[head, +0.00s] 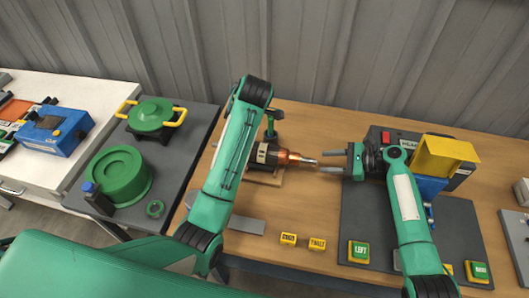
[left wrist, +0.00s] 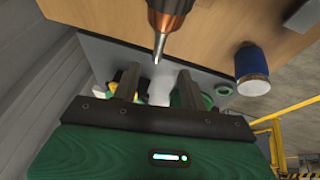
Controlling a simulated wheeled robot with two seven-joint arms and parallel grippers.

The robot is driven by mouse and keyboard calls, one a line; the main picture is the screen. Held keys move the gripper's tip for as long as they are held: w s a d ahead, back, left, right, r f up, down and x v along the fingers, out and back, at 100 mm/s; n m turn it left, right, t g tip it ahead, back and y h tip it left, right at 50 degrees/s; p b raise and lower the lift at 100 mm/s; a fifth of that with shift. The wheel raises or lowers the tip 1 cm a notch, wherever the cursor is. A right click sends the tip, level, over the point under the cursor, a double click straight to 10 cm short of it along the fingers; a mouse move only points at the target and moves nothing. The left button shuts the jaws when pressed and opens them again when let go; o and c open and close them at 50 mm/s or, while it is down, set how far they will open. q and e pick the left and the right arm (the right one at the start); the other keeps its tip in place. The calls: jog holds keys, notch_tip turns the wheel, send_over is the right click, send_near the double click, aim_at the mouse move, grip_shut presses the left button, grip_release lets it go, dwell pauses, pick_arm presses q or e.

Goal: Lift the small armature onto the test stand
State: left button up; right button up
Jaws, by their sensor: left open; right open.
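The small armature (head: 285,157), with a dark body, copper windings and a steel shaft, lies on a pale wooden support on the bench. Its left end is hidden behind my left arm. My right gripper (head: 322,162) is open, its fingers pointing left at the shaft's right end; whether they overlap the tip I cannot tell. My left gripper (left wrist: 157,76) is open and empty in the left wrist view, with a shaft tip (left wrist: 158,55) just beyond its fingertips. In the head view my arm mostly hides it. I cannot clearly identify the test stand.
A dark mat (head: 375,220) on the right holds a yellow block (head: 440,155) above a blue part and green-yellow buttons. A dark box stands behind. Small yellow labels (head: 317,243) lie at the front. A green drum (head: 118,178) stands on the left table.

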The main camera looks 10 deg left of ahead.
aim_at(309, 161)
pick_arm(q)
jog(key=x, duration=1.3)
jog(key=shift+f, duration=0.3)
pick_arm(e)
jog(key=x, duration=0.7)
jog(key=shift+a+f, duration=0.1)
jog(key=shift+a, duration=0.05)
pick_arm(q)
grip_shut()
pick_arm(e)
grip_shut()
pick_arm(q)
jog(key=shift+r, duration=0.15)
pick_arm(e)
jog(key=shift+w, duration=0.1)
